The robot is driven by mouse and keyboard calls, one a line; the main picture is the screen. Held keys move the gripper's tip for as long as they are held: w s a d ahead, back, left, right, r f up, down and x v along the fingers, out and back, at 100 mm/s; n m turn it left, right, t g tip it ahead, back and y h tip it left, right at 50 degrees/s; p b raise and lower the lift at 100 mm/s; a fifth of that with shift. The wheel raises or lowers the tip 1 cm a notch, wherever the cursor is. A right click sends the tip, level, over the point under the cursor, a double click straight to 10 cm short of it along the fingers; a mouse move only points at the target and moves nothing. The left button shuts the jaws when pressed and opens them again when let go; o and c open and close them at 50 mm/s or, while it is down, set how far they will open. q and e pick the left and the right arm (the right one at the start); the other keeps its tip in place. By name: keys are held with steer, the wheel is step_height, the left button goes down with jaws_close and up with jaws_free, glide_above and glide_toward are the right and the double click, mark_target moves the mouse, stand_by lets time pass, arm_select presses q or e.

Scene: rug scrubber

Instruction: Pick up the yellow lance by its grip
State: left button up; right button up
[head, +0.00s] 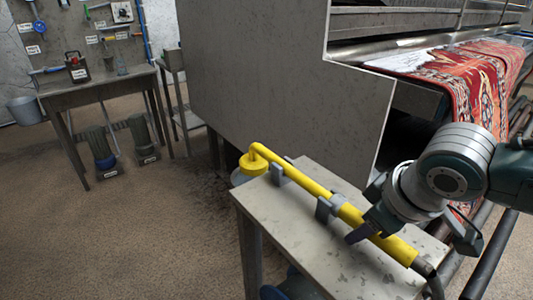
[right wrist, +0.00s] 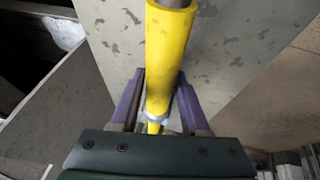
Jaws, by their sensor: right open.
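The yellow lance (head: 300,179) lies slanting across a small grey table (head: 262,205), held in two grey brackets (head: 325,208). Its round yellow head (head: 253,164) overhangs the far left end. Its thicker yellow grip (head: 395,247) is at the near right end, joined to a dark hose (head: 432,278). My right gripper (head: 365,230) is open at the lance, near the grip and the nearer bracket. In the right wrist view its purple fingers (right wrist: 160,82) stand on either side of the yellow lance (right wrist: 165,50); contact cannot be told. My left gripper is not in view.
A large grey machine (head: 255,75) stands behind the table, with a red patterned rug (head: 475,80) on it at the right. Dark rollers (head: 487,255) lie right of the table. A workbench (head: 100,82) stands far left. The floor (head: 150,220) on the left is clear.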

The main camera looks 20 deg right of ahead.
steer(key=shift+c, duration=0.2)
jaws_close()
stand_by(1.0)
steer(key=shift+r, duration=0.15)
